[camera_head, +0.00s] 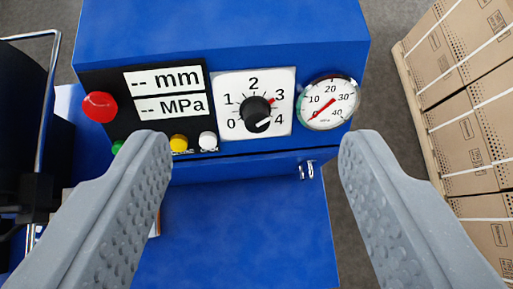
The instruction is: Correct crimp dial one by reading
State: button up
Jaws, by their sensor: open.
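A blue machine (225,35) fills the upper middle. Its white dial plate (224,82) is numbered 0 to 4 and carries a black round knob (254,109). A white mark shows on the knob's lower right, toward the 4; a small red mark shows near the 3. Right of it, a round pressure gauge (330,88) has its red needle pointing down-left, near 0. On the left, the displays read "-- mm" (163,79) and "-- MPa" (172,106). My gripper (254,142) is open and empty, its fingers apart below the dial.
A red button (99,107), a yellow button (179,143), a white button (208,140) and a partly hidden green button (117,147) sit on the panel. Small metal hooks (306,171) show below the gauge. Stacked cartons (470,130) stand at right; a dark object with a metal rail stands at left.

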aim_at(257, 119)
jog(key=w+f+g+p, duration=0.1)
jog(key=w+f, duration=0.3)
jog(key=f, duration=0.4)
jog(key=w+f+g+p, duration=0.2)
jog(key=w+f+g, duration=0.1)
jog(key=f, duration=0.4)
jog(key=w+f+n+g+p, duration=0.1)
jog(key=w+f+g, duration=0.1)
jog(key=w+f, duration=0.3)
notch_tip(257, 119, down, 4)
jog(key=shift+r+p, duration=0.15)
jog(key=shift+p, duration=0.25)
